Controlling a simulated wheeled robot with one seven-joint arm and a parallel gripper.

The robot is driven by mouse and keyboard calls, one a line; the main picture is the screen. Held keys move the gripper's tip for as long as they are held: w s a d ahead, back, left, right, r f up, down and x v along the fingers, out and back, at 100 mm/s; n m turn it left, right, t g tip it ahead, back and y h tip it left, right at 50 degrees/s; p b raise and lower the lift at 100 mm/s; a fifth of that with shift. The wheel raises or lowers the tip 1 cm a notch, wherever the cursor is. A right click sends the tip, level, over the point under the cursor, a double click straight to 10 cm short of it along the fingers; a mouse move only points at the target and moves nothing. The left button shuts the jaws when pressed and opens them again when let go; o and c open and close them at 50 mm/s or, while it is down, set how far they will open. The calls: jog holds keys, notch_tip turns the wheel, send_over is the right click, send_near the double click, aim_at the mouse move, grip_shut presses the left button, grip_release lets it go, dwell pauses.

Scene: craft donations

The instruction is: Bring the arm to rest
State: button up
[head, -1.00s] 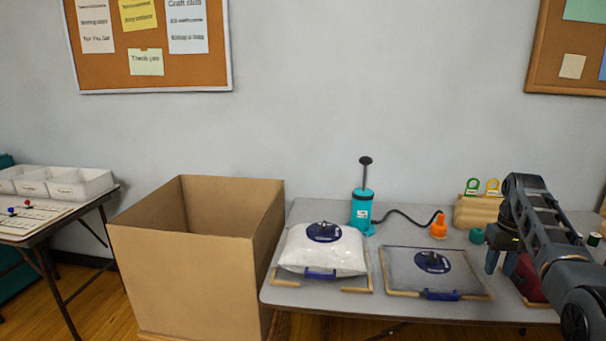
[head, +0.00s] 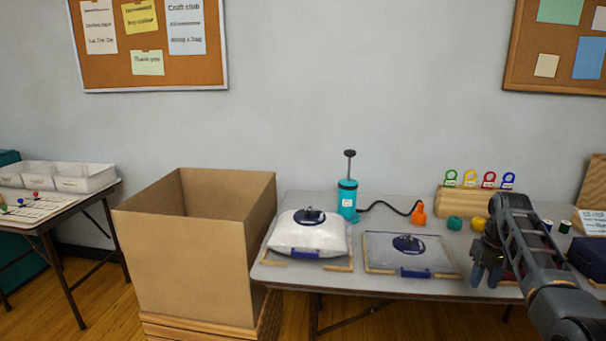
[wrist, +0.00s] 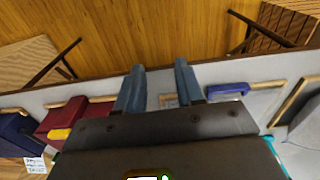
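My arm (head: 535,265) reaches in from the lower right of the head view, bent at an elbow, with my gripper (head: 486,274) hanging down at the table's front right. In the wrist view, the two fingers of my gripper (wrist: 160,68) are apart with nothing between them. They point past the table's front edge, over the wooden floor. In the head view my arm partly hides a red bag, which shows in the wrist view (wrist: 68,118).
On the table (head: 385,287) are a plump white bag (head: 310,238), a flat clear bag (head: 385,252), a teal pump (head: 347,198) with an orange nozzle (head: 418,213), and a wooden hook rack (head: 465,203). A large open cardboard box (head: 190,260) stands left of the table.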

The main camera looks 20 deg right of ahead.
jog(key=a+f+n+t+h, duration=0.1)
jog(key=a+f+t, duration=0.2)
jog(key=a+f, duration=1.2)
jog(key=s+a+f+n+t, duration=0.1)
jog(key=s+a+f+t, duration=0.15)
jog(key=s+a, duration=0.45)
jog(key=s+a+f+n+t, duration=0.1)
jog(key=s+a+f, duration=0.25)
jog(key=a, duration=0.65)
jog(key=s+a+r+n+t, duration=0.1)
jog(key=s+a+r+t, duration=0.1)
jog(key=s+a+r, duration=0.45)
jog(key=s+a+r+t, duration=0.2)
jog(key=s+a+r, duration=0.15)
jog(key=s, duration=0.55)
jog(key=s+a+r+n+t, duration=0.1)
jog(key=s+a+r+t, duration=0.1)
jog(key=s+r, duration=0.4)
jog(key=s+a+r+n+t+y, duration=0.1)
jog(key=s+r, duration=0.5)
jog(key=r, duration=0.8)
jog(key=shift+a+r+t, duration=0.4)
jog(key=shift+a+t, duration=0.05)
jog(key=shift+t, duration=0.1)
